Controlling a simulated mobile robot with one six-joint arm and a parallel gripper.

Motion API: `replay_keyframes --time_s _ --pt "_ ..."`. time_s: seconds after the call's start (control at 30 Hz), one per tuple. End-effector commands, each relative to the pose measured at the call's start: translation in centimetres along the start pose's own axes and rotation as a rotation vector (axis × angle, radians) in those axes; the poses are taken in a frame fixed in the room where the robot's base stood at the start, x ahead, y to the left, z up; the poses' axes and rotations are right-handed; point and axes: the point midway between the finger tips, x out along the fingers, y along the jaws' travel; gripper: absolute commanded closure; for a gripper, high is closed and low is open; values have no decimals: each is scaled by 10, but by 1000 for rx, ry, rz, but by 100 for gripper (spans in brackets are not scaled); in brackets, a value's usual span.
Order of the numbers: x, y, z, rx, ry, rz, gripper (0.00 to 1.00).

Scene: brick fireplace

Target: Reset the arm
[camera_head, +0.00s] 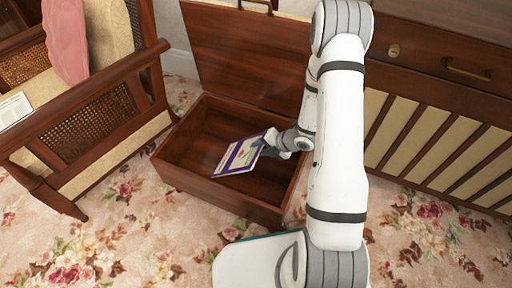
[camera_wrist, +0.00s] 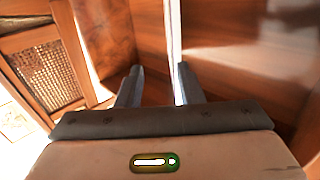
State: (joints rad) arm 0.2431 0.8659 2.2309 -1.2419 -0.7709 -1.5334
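A thin booklet (camera_head: 238,157) with a purple-edged, colourful cover is tilted inside the open wooden chest (camera_head: 172,170). My gripper (camera_head: 270,145) reaches into the chest at the booklet's right end. In the wrist view my gripper (camera_wrist: 160,78) has its two fingers spread apart. The booklet (camera_wrist: 173,40) shows there edge-on as a thin bright strip between them, close to the right finger, with a clear gap to the left finger. I cannot tell whether the right finger touches it, or whether its lower edge rests on the chest floor.
The chest's lid (camera_head: 235,50) stands raised behind it. A wooden armchair with cane panels (camera_head: 95,125) and a pink cushion (camera_head: 66,38) is at left. A wooden cabinet (camera_head: 440,90) with slatted panels is at right. The floral carpet (camera_head: 120,235) in front is clear.

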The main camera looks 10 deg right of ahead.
Motion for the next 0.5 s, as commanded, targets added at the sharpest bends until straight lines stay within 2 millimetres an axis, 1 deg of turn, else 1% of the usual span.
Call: replay_keyframes --time_s 0.5 --pt "-1 -1 0 1 0 0 66"
